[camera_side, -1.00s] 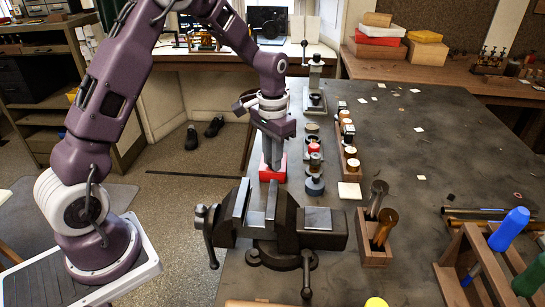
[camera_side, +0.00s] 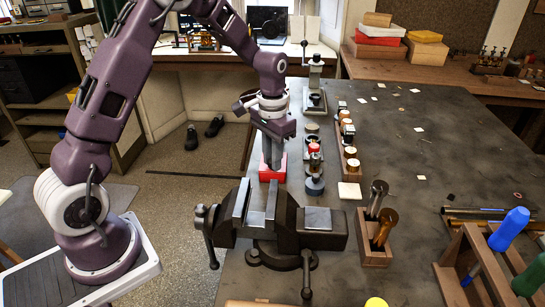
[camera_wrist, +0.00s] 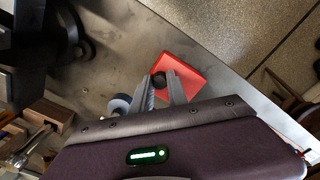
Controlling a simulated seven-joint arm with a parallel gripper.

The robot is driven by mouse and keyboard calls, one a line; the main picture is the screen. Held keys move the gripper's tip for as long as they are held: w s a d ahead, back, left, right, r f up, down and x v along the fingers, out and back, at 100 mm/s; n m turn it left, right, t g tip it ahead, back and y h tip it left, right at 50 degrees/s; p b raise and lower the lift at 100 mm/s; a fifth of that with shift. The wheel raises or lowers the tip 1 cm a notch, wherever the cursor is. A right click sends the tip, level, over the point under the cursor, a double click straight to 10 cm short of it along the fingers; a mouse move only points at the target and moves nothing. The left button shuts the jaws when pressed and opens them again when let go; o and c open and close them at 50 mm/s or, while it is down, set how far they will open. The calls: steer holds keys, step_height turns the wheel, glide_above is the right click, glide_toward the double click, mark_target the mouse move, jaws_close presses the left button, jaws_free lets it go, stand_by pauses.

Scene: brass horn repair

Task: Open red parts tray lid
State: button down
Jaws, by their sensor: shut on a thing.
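The red parts tray (camera_side: 265,172) sits on the dark bench top near its left edge, behind the vise. My gripper (camera_side: 272,163) points down over the tray. In the wrist view its two fingers (camera_wrist: 161,84) stand on either side of the knob and are shut on it. The lid appears to lie on the tray; I see no gap below it. The fingers hide part of the lid.
A large vise (camera_side: 285,228) stands in front of the tray. Several small round jars (camera_side: 314,165) stand close to its right. A wooden block with rods (camera_side: 375,240) and a tool rack (camera_side: 490,265) are farther right. Open floor lies to the left.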

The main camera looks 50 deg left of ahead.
steer(key=s+d, duration=0.5)
stand_by(0.3)
steer(key=c, duration=1.3)
jaws_free()
step_height(320, 180, up, 7)
steer(key=shift+r, duration=0.2)
